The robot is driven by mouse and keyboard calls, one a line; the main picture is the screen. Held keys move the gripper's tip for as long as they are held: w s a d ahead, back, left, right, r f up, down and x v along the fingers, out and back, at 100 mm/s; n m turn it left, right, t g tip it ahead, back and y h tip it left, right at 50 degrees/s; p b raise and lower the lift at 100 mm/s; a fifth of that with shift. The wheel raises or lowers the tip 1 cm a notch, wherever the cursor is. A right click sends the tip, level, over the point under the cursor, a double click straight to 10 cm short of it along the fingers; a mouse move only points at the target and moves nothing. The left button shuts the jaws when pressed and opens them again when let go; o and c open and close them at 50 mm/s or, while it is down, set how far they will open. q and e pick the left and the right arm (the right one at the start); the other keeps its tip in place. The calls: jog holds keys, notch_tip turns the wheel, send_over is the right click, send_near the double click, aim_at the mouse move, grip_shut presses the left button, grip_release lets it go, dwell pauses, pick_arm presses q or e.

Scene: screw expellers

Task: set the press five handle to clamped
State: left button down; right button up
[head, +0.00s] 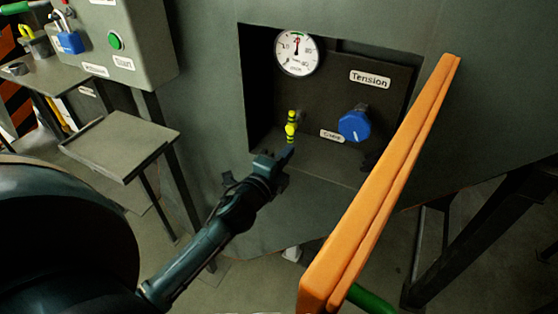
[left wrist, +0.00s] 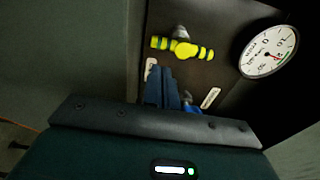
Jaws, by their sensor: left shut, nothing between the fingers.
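The yellow handle (head: 291,124) with dark bands stands upright on the back wall of the recess, left of a small label that seems to read "Clamp" (head: 332,136). In the left wrist view the handle (left wrist: 182,47) lies across the picture on its grey stem. My left gripper (head: 285,156) is shut and empty, just below and in front of the handle. Its closed fingers (left wrist: 163,86) point toward the handle in the left wrist view; I cannot tell whether they touch it. My right gripper is not in view.
A pressure gauge (head: 297,52) sits above the handle, and a blue knob (head: 355,125) under a "Tension" label (head: 370,78) is to its right. The recess walls hem in the space. An orange panel (head: 385,185) stands close on the right. A metal tray (head: 118,145) is at left.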

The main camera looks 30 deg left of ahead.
aim_at(294, 155)
pick_arm(q)
jog(key=shift+w, duration=2.35)
jog(key=shift+w, duration=0.1)
